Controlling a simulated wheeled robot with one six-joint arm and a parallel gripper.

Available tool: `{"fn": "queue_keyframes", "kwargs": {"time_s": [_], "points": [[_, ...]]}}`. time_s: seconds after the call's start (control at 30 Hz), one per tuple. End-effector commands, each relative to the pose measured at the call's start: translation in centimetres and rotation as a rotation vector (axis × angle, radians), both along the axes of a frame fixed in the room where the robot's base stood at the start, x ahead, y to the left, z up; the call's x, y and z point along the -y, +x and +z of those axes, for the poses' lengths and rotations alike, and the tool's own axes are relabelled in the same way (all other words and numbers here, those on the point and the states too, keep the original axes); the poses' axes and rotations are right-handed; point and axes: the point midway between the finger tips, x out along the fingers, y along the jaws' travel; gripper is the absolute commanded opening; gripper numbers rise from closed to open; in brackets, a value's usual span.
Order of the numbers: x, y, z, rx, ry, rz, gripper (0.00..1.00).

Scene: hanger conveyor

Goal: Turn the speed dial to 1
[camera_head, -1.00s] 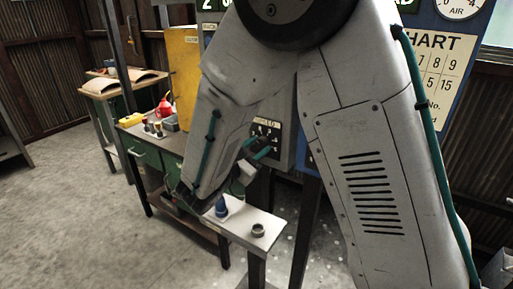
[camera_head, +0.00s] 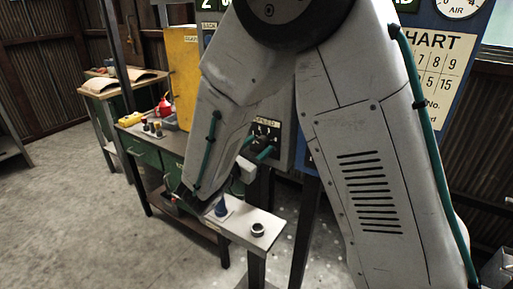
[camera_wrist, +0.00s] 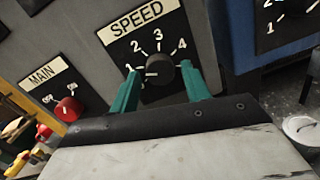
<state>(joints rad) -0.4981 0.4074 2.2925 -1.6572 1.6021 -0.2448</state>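The speed dial (camera_wrist: 160,73) is a round black knob on a black plate under a SPEED label (camera_wrist: 137,18) in the wrist view. Its white mark points left, toward the 1. The numbers 1 to 4 run around it from left to right. My gripper (camera_wrist: 159,74) has its two teal fingers on either side of the knob, with a visible gap at each side. The gripper is open and holds nothing. In the head view the speed panel (camera_head: 265,130) shows behind the teal fingers, and the knob is hard to make out.
A red MAIN knob (camera_wrist: 68,109) sits left of the speed plate. A blue panel (camera_wrist: 262,40) with another dial is at the right. A bench stands at the left.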

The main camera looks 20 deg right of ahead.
Motion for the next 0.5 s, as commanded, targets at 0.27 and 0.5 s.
{"fn": "queue_keyframes", "kwargs": {"time_s": [0.27, 0.5], "points": [[-0.1, 0.0, 0.0, 0.000, 0.000, 0.000, 0.53], [-2.3, -1.3, -0.2, 0.000, 0.000, 0.005, 0.53]]}}
